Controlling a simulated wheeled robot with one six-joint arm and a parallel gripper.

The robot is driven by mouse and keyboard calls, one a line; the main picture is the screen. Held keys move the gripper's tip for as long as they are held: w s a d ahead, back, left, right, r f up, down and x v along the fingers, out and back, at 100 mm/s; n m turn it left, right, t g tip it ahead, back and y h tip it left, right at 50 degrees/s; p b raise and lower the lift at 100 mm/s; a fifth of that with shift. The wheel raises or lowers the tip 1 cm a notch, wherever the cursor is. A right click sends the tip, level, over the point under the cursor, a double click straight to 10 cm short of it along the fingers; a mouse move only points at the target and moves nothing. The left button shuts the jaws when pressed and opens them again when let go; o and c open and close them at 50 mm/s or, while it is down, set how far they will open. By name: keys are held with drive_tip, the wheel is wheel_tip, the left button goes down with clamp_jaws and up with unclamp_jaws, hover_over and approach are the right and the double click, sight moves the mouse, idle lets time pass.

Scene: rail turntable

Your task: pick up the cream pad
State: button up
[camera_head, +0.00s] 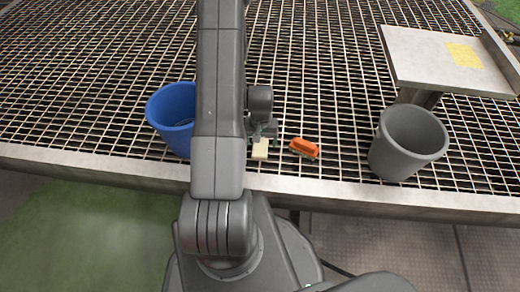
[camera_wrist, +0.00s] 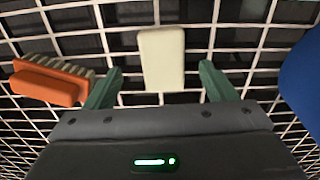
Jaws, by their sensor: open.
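The cream pad (camera_wrist: 162,58) is a small pale block lying flat on the metal grating. In the wrist view it shows ahead of my gripper (camera_wrist: 160,80), roughly centred between the two green fingers. The fingers are apart with nothing gripped; their tips reach beside the pad's near part in the picture, and I cannot tell the height between them. In the head view the pad (camera_head: 260,149) lies near the front edge of the grating, just below my gripper (camera_head: 264,138), and is partly hidden by it.
An orange brush (camera_head: 304,147) lies close right of the pad; it is at left in the wrist view (camera_wrist: 48,82). A blue bin (camera_head: 170,112) stands left, a grey bin (camera_head: 408,142) right. A raised shelf (camera_head: 425,52) with a yellow patch is at back right.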

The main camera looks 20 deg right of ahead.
sight(260, 151)
drive_tip(key=f, duration=0.1)
drive_tip(key=f+b, duration=0.1)
drive_tip(key=f, duration=0.2)
drive_tip(key=shift+s+a+f, duration=0.1)
drive_tip(key=shift+a+f, duration=0.15)
drive_tip(key=c, duration=1.1)
drive_tip(key=shift+o, duration=0.2)
wheel_tip(260, 151, up, 10)
drive_tip(key=p, duration=0.2)
drive_tip(key=shift+p, duration=0.3)
